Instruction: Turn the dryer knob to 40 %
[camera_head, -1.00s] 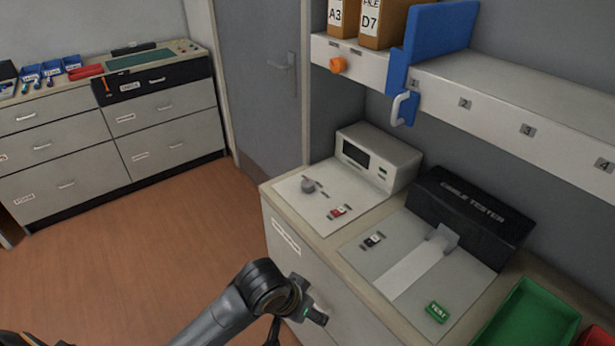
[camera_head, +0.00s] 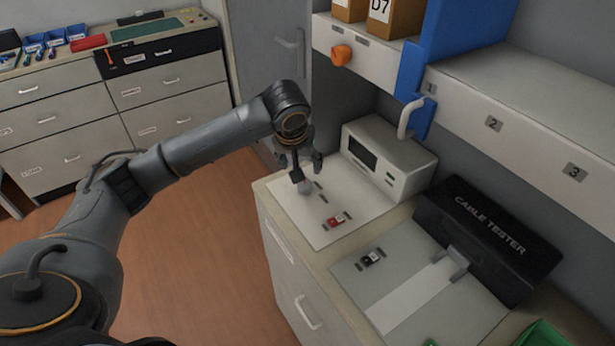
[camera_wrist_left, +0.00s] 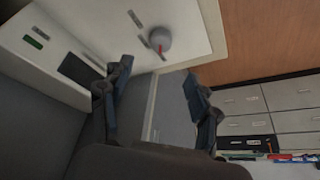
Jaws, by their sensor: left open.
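A round grey knob (camera_head: 305,187) sits on a white panel (camera_head: 350,205) in front of a white box with a dark display (camera_head: 385,160). The wrist view shows the knob (camera_wrist_left: 159,40) with a red pointer line, next to marks on the panel. My left gripper (camera_head: 307,168) is open above the knob, fingers pointing down, and partly covers it in the head view. In the left wrist view the knob lies just beyond the open fingertips (camera_wrist_left: 158,74), with nothing between them. My right gripper is not in view.
A red switch (camera_head: 336,220) is on the same panel. The black cable tester (camera_head: 487,227) stands to the right. Above are a shelf with an orange knob (camera_head: 341,54) and a blue bracket with a white handle (camera_head: 404,117). Drawers (camera_head: 170,100) stand at the far left.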

